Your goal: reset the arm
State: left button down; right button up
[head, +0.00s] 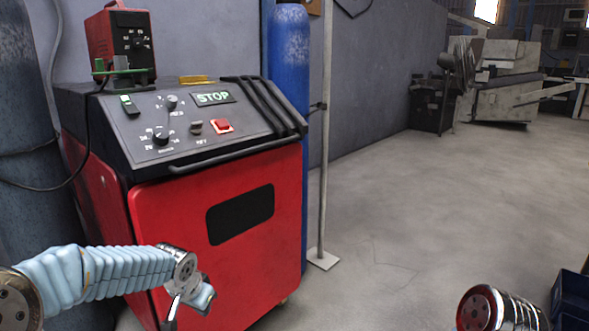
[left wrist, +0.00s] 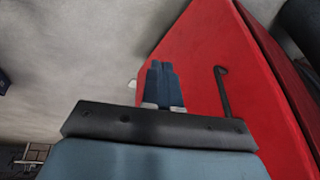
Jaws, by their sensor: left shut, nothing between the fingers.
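My left arm comes in from the left in its ribbed pale-blue sleeve. Its gripper (head: 190,298) hangs in front of the lower front panel of a red machine cabinet (head: 160,210). In the left wrist view, the two dark-blue fingers of the left gripper (left wrist: 164,75) lie side by side, shut with nothing between them. The red cabinet side (left wrist: 205,60) is behind and beside them there. Of my right arm only a metal and red joint shows at the bottom right of the head view; its gripper is out of the picture.
A smaller red unit (head: 121,45) stands on top. A blue cylinder (head: 290,50) and a pole (head: 325,150) stand behind. Open grey floor (head: 430,200) lies to the right, with a dark-blue crate (head: 571,292) at the edge.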

pick_arm(q)
jog(key=s+d+f+n+g+h, duration=0.1)
jog(key=s+d+f, duration=0.2)
jog(key=f, duration=0.4)
jog(key=s+d+f+g+h, duration=0.1)
jog(key=s+d+f, duration=0.2)
jog(key=f, duration=0.4)
jog(key=s+d+f+n+h, duration=0.1)
jog(key=s+d+f+n, duration=0.1)
jog(key=s+f, duration=0.5)
jog(key=s+d+f+n+g, duration=0.1)
jog(key=s+d+f+n, duration=0.2)
jog(key=s+f, duration=0.5)
jog(key=s+d, duration=0.1)
jog(key=s, duration=0.3)
jog(key=shift+s+f+g+h, duration=0.2)
jog(key=shift+s+g+h, duration=0.1)
jog(key=shift+s+h, duration=0.1)
